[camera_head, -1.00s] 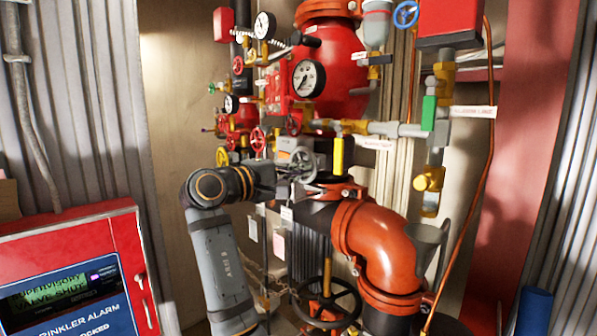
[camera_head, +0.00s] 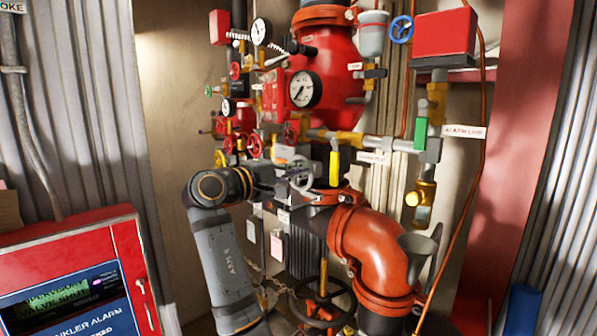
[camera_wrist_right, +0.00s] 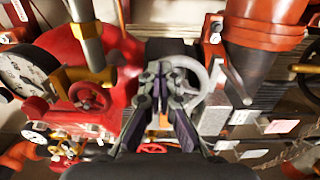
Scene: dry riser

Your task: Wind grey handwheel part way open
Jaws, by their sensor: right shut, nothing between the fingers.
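The grey handwheel (camera_head: 308,181) is a small ring on the front of the valve assembly, near the centre of the head view. In the right wrist view, the grey handwheel (camera_wrist_right: 206,73) shows as a pale ring partly hidden behind my fingers. My right gripper (camera_head: 286,178) reaches in from the left beside the wheel. In the wrist view, my right gripper (camera_wrist_right: 165,68) is shut with nothing between its fingers, overlapping the wheel's left part. I cannot tell whether the fingers touch the rim. My left gripper is not in view.
A yellow lever (camera_head: 334,168) stands just right of the wheel. A red handwheel (camera_head: 255,146) is to its upper left. A large orange pipe elbow (camera_head: 372,240) bulges below right, and a dark handwheel (camera_head: 346,297) sits lower. A red alarm panel (camera_head: 130,250) is at left.

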